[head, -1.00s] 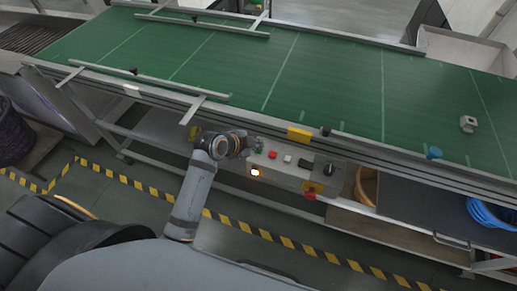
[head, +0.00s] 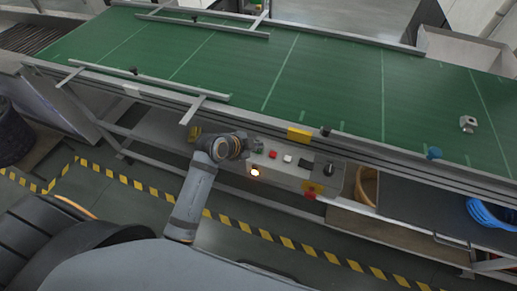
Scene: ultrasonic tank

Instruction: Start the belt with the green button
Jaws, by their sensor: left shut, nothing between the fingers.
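A grey control box (head: 292,179) is fixed to the near side of the belt frame. It carries a red button (head: 272,154), a white button (head: 287,158), a black knob (head: 328,169) and a lit lamp (head: 254,172). The green button (head: 259,152) shows only in part at the box's left end, beside my left gripper. My left gripper (head: 254,145) is shut and empty, with its tip at the green button; I cannot tell whether it touches it. The green belt (head: 330,85) runs across the view. My right gripper is not in view.
A small grey metal part (head: 467,124) lies on the belt at the right. Metal guide rails (head: 150,81) cross the belt at the left. A blue basket (head: 490,214) stands below at the right. Yellow-black tape (head: 235,221) marks the floor in front.

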